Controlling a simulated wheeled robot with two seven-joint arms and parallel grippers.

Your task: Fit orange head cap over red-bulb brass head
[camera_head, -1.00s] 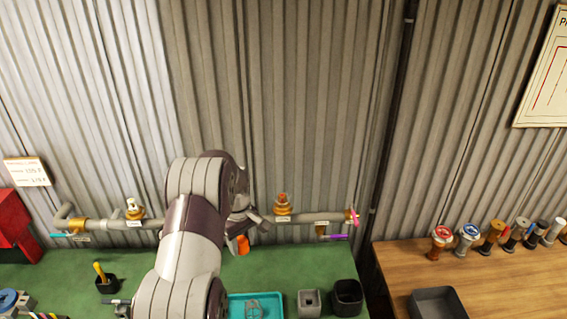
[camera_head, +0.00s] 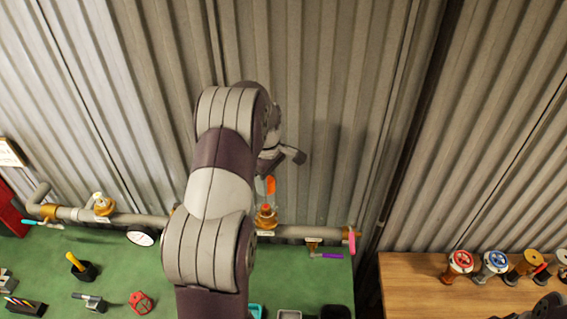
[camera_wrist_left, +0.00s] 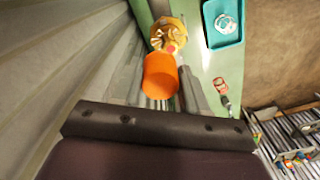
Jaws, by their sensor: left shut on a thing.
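The orange head cap (camera_head: 271,185) is in my left gripper (camera_head: 268,175), seen in the head view just above the red-bulb brass head (camera_head: 266,217) on the wall pipe. The cap looks apart from the bulb, with a small gap. In the left wrist view my left gripper (camera_wrist_left: 163,88) is shut on the orange cap (camera_wrist_left: 160,73). The brass head (camera_wrist_left: 167,32) lies beyond it there, its red bulb showing past the cap's far edge. My arm hides part of the pipe. A dark part at the lower right of the head view may be my right gripper; its jaws cannot be made out.
Another brass head (camera_head: 103,205) with a white bulb stands on the pipe at left. A gauge (camera_head: 141,236), a red handwheel (camera_head: 141,302) and a teal tray (camera_wrist_left: 222,40) are nearby. Several valves stand on the wooden table (camera_head: 415,280). The corrugated wall is close behind.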

